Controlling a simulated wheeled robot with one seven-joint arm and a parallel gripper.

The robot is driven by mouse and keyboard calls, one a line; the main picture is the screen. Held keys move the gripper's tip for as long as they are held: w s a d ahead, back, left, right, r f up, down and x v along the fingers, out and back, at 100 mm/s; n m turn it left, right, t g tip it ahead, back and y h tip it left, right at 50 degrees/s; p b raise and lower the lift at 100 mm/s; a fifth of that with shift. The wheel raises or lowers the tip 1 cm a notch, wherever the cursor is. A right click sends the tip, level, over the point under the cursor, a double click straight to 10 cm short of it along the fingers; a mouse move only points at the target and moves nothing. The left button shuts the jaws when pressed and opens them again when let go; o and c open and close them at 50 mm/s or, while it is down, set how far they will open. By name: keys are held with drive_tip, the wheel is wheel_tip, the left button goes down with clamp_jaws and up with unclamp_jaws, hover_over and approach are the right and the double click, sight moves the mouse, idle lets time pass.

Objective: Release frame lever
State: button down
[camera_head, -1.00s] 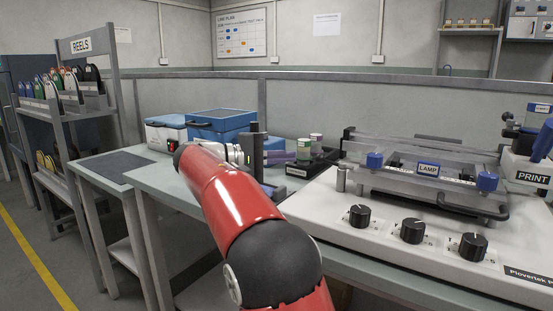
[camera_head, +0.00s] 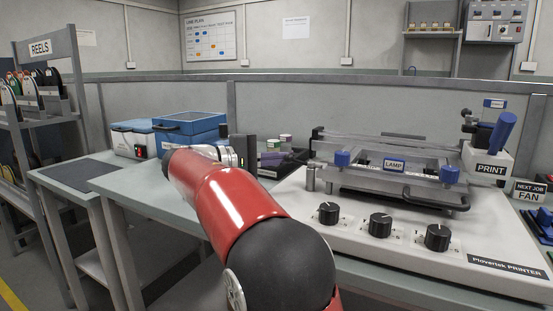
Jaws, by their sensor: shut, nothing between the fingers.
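The printer (camera_head: 330,235) is a pale machine with a clear-topped frame (camera_head: 385,168) marked LAMP (camera_head: 395,165). The frame lies flat, with a blue knob at each side (camera_head: 342,158) and a dark bar handle (camera_head: 437,201) at its front. A blue-handled lever (camera_head: 502,132) stands tilted behind the PRINT label (camera_head: 490,168) at the right. My gripper (camera_head: 250,153) is at the end of my red arm, left of the printer and apart from the frame and lever. It is shut and empty; its fingertips are hard to make out.
Small tubs (camera_head: 279,143) in a dark tray stand just beyond my gripper. Three black dials (camera_head: 380,225) line the printer's front. A NEXT JOB FAN sign (camera_head: 528,192) stands at the right.

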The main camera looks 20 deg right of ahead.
drive_tip(key=shift+s, duration=0.1)
drive_tip(key=shift+s+a+n+t+b, duration=0.1)
drive_tip(key=shift+a+n+t+b, duration=0.1)
drive_tip(key=shift+n+t+b, duration=0.25)
